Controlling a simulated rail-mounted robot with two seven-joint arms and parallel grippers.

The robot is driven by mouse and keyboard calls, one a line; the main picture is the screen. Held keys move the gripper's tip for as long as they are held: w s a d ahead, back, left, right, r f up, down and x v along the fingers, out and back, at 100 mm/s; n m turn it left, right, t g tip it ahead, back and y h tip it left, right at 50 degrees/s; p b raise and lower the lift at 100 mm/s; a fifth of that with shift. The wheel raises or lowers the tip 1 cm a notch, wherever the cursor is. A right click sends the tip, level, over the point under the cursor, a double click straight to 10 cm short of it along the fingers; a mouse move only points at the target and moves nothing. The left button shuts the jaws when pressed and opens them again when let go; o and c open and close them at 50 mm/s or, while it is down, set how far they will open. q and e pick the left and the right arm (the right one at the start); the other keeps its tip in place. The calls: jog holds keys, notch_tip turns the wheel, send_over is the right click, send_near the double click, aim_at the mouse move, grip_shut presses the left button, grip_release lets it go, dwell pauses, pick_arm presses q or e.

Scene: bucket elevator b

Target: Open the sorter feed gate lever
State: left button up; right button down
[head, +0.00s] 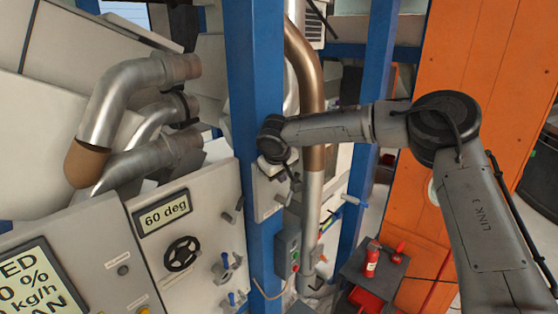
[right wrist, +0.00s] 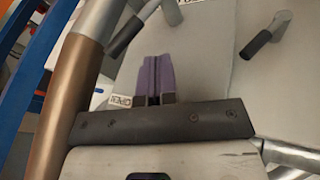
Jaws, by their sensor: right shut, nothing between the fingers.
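My right gripper shows in the right wrist view (right wrist: 154,80) with its two purple fingers together and nothing between them. A lever with a dark grip (right wrist: 126,37) lies left of and beyond the fingertips, apart from them. A second dark-gripped lever (right wrist: 258,43) is farther right. A partly covered label (right wrist: 120,100) reading "OPEN" is left of the fingers. In the head view my right arm reaches in from the right to the blue post; its fingertips are not clear there. I cannot tell which lever is the sorter feed gate lever. My left gripper is in neither view.
In the head view a blue post (head: 255,80) stands close by my right wrist, with a brown and silver pipe (head: 305,60) beside it. A panel with a black handwheel (head: 182,254) and a "60 deg" display (head: 163,213) is left.

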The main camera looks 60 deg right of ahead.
aim_at(290, 193)
jog(key=shift+s+d+f+p, duration=0.2)
jog(key=shift+d+f+p, duration=0.2)
jog(key=shift+d, duration=0.25)
jog(key=shift+s+d+f+p, duration=0.25)
jog(key=shift+d+f, duration=0.15)
jog(key=shift+d, duration=0.2)
jog(key=shift+s+d+f, duration=0.1)
jog(key=shift+d+f, duration=0.25)
jog(key=shift+d, duration=0.1)
